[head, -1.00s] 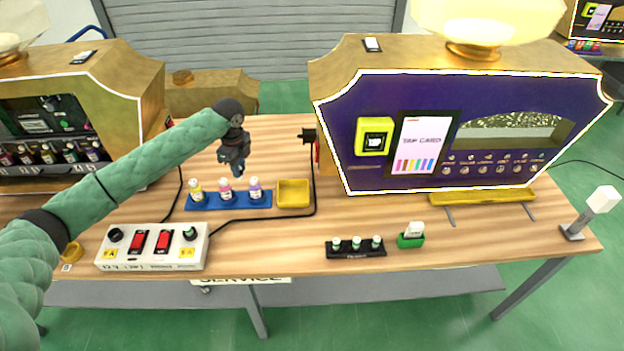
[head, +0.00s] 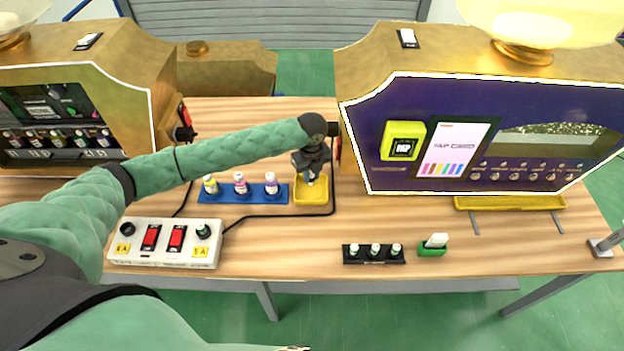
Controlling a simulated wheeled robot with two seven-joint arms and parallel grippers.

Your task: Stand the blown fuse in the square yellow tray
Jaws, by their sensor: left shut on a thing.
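My left gripper (head: 311,172) comes in from the left and points down over the square yellow tray (head: 299,198). It is shut on a small pale thing, seemingly the blown fuse (head: 311,180), which shows just below the fingertips and looks upright. The fuse is over the tray's back right part; I cannot tell whether its lower end touches the tray floor. The gripper hides the tray's back right side and most of the fuse. My right gripper is not in view.
A blue rack with several small bottles (head: 240,187) stands just left of the tray. The purple-fronted machine (head: 470,130) rises to the right. A switch box (head: 165,243), a black holder (head: 374,255) and a green holder (head: 432,249) stand nearer. A black cable runs round the tray.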

